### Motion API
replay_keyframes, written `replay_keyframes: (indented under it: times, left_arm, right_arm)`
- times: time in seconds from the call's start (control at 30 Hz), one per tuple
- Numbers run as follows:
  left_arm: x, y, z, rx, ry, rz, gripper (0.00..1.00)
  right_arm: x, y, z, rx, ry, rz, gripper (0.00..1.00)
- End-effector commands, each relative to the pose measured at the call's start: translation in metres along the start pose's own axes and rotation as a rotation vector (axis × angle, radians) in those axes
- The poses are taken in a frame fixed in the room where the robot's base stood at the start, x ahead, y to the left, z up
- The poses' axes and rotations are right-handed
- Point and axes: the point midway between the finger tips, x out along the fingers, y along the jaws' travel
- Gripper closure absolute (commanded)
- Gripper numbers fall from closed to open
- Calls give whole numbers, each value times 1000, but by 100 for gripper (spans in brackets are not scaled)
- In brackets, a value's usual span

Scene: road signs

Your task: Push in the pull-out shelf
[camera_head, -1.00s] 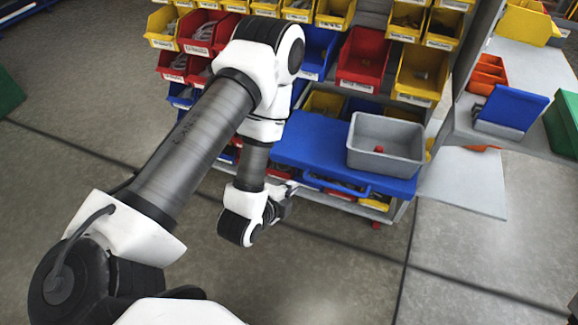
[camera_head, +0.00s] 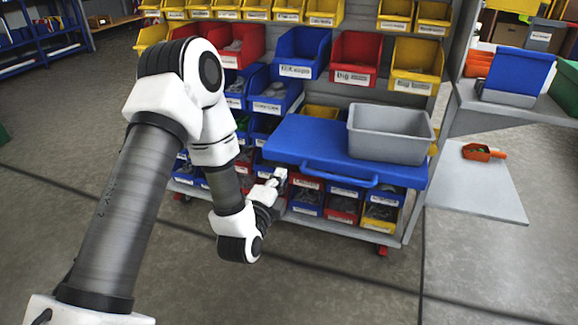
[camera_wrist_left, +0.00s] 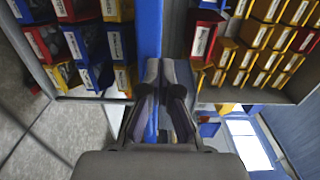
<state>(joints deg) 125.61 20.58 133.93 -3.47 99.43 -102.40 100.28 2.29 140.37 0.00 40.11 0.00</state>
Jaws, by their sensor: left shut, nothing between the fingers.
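The blue pull-out shelf (camera_head: 310,140) juts out from the rack, with a blue handle (camera_head: 340,176) along its front edge. A grey bin (camera_head: 390,135) stands on its right part. My left gripper (camera_head: 279,176) is near the shelf's left front corner, slightly below it in the picture. In the left wrist view the gripper (camera_wrist_left: 166,72) is shut and empty, its fingers pointing toward the blue shelf edge (camera_wrist_left: 148,30). Whether they touch it I cannot tell. My right gripper is not in view.
Yellow, red and blue parts bins fill the rack above and below the shelf. A grey side panel (camera_head: 475,190) with an orange scoop (camera_head: 483,152) lies to the right. The floor (camera_head: 340,285) in front is clear.

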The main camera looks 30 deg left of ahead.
Motion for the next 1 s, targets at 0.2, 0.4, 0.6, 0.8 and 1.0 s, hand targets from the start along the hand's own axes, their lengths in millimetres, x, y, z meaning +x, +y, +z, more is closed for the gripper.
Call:
replay_keyframes:
  times: [0.2, 0.4, 0.6, 0.8, 1.0]
  left_arm:
    - [47, 3, 0, 0, -1, -4, 100]
    - [72, 2, 0, 0, 0, 0, 100]
    - [76, 0, 0, 0, 0, 1, 100]
    - [76, 0, 0, 0, 0, 1, 100]
    - [84, -1, 0, 1, 0, 1, 100]
  right_arm:
    - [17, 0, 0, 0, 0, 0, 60]
    - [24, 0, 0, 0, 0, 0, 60]
    - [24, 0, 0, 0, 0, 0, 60]
    - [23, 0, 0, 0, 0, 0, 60]
    - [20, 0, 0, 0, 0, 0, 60]
